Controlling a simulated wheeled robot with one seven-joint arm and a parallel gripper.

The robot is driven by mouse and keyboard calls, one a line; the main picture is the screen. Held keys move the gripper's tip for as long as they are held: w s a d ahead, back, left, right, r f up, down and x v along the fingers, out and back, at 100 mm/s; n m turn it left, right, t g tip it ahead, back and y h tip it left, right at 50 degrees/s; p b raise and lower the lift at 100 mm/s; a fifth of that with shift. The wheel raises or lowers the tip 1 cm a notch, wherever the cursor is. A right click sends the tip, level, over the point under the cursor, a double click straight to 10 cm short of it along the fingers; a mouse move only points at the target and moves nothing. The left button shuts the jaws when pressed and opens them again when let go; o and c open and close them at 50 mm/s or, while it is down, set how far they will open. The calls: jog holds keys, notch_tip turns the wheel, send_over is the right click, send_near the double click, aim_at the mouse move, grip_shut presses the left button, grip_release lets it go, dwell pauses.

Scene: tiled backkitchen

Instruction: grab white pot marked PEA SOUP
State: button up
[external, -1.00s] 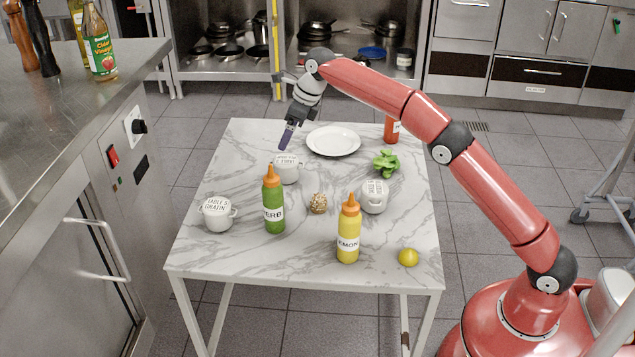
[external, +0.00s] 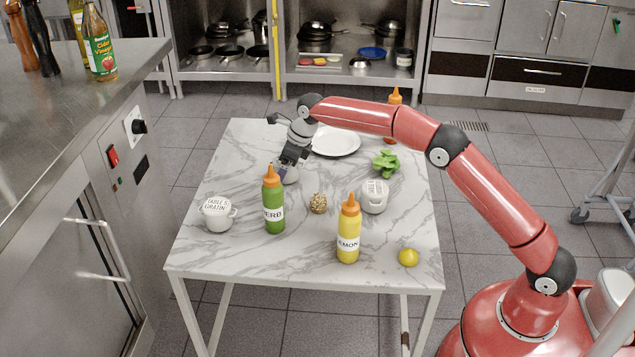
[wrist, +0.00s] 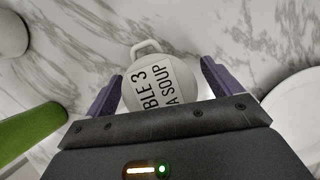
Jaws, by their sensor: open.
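The white pot with a lid reading "…BLE 3 …A SOUP" (wrist: 163,82) shows in the wrist view between my two purple fingers, one loop handle pointing up. In the external view the same pot (external: 292,175) stands on the marble table, mostly hidden behind my gripper (external: 283,168). My gripper (wrist: 160,88) is open, with a finger on either side of the lid and gaps between; I cannot tell how far down the fingers reach. A white pot marked GRATIN (external: 217,216) stands at the left, and another white pot (external: 374,198) with unclear lettering stands right of centre.
A green bottle (external: 274,208) stands close in front of the pot. A yellow bottle (external: 348,240), a nutty ball (external: 318,203), a lemon (external: 408,257), a leafy green plant (external: 385,163) and a white plate (external: 338,142) share the marble table (external: 240,255).

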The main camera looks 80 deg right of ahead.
jog(key=shift+w+f, duration=0.15)
jog(key=shift+f, duration=0.1)
jog(key=shift+r, duration=0.1)
jog(key=c, duration=1.3)
jog(key=shift+o, duration=0.2)
